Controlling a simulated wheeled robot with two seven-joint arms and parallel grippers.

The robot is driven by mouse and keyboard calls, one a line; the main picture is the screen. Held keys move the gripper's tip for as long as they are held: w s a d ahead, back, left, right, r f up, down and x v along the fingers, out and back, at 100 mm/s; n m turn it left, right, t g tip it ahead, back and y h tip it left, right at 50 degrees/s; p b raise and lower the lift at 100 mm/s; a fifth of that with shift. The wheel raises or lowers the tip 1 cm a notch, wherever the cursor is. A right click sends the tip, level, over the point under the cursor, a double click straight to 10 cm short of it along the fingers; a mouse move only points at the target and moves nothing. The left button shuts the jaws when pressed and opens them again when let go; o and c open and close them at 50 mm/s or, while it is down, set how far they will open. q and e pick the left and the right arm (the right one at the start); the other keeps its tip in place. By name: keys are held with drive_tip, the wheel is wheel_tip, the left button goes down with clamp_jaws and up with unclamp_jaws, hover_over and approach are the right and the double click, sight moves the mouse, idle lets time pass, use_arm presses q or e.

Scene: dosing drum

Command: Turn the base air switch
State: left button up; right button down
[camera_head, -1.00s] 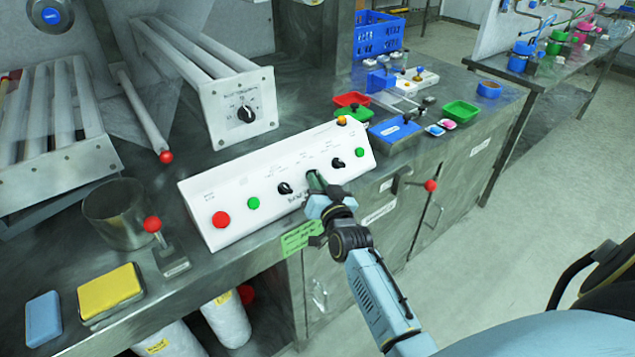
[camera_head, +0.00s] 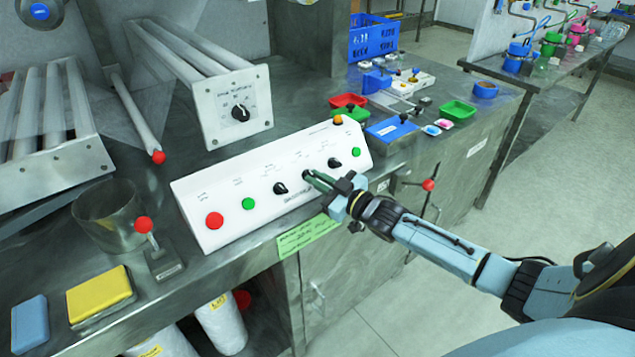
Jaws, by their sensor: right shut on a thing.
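A white sloped control panel (camera_head: 228,190) stands on the steel bench. It carries a red button (camera_head: 214,221), green buttons (camera_head: 249,204), an orange button (camera_head: 338,120) and black rotary switches. One switch (camera_head: 280,188) sits left of my gripper and another (camera_head: 334,163) to its right. My right gripper (camera_head: 314,178) is at the middle of the panel, shut on a black rotary switch (camera_head: 307,174) between those two, partly hidden by the fingers. The panel's labels are too small to read, so I cannot tell which switch is the base air one. My left gripper is not in view.
Behind the panel is a roller unit with a black dial (camera_head: 240,113). Coloured trays and a blue box (camera_head: 395,130) are to the right.

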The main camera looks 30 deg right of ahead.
drive_tip(key=shift+w+d+r+n+g+y, duration=0.1)
drive_tip(key=shift+n+g+y, duration=0.05)
drive_tip(key=shift+n+y, duration=0.35)
drive_tip(key=shift+d+n+g+y, duration=0.15)
drive_tip(key=shift+n+y, duration=0.15)
drive_tip(key=shift+n, duration=0.3)
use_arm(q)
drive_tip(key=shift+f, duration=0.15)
use_arm(e)
drive_tip(key=shift+a+n, duration=0.1)
drive_tip(key=shift+n, duration=0.3)
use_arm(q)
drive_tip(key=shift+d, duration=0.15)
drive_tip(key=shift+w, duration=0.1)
use_arm(e)
drive_tip(key=c, duration=1.5)
unclamp_jaws()
